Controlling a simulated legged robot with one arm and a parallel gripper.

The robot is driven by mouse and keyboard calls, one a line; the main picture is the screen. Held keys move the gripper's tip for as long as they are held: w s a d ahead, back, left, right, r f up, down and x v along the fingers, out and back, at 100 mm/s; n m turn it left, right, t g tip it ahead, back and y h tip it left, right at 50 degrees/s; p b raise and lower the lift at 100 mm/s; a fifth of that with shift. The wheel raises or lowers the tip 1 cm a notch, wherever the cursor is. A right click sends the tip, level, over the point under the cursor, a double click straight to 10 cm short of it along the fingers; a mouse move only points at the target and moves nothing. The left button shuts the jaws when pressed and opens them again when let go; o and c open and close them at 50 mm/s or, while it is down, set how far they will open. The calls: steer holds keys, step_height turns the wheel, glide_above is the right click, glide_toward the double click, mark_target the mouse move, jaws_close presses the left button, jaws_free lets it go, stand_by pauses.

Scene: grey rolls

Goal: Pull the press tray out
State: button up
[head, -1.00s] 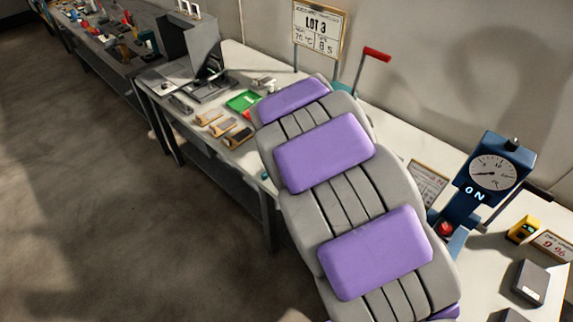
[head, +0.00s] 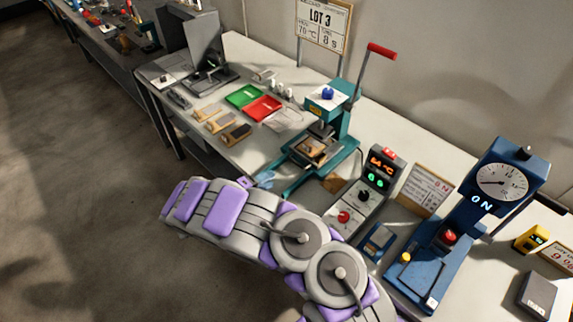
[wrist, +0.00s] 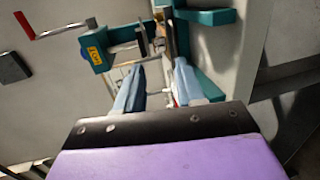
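The teal press (head: 335,112) stands on the bench with its red-handled lever (head: 368,75) raised. Its press tray (head: 316,150), a dark frame with a brown piece on it, sits in the lower part of the press. My gripper (head: 265,179) is at the front left of the press base, apart from the tray. In the wrist view its two blue fingers (wrist: 159,80) are spread with a gap between them and nothing held. The press (wrist: 92,50) shows there beyond the fingertips, turned sideways; the tray's edges are hard to tell apart there.
A control box (head: 365,195) with green digits and a blue gauge stand (head: 470,220) are right of the press. Green (head: 245,96) and red (head: 265,108) trays and several brown blocks lie left. A LOT 3 sign (head: 322,24) stands behind. The floor in front is clear.

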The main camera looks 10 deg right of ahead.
steer(key=shift+n+t+y, duration=0.4)
steer(key=shift+t, duration=0.2)
steer(key=f+b+x, duration=0.1)
steer(key=x, duration=0.4)
steer(key=a+f+b+x, duration=0.1)
steer(key=x, duration=0.4)
steer(key=w+f+b+x, duration=0.1)
steer(key=x, duration=0.4)
steer(key=shift+w, duration=0.1)
jaws_close()
steer(key=shift+f, duration=0.1)
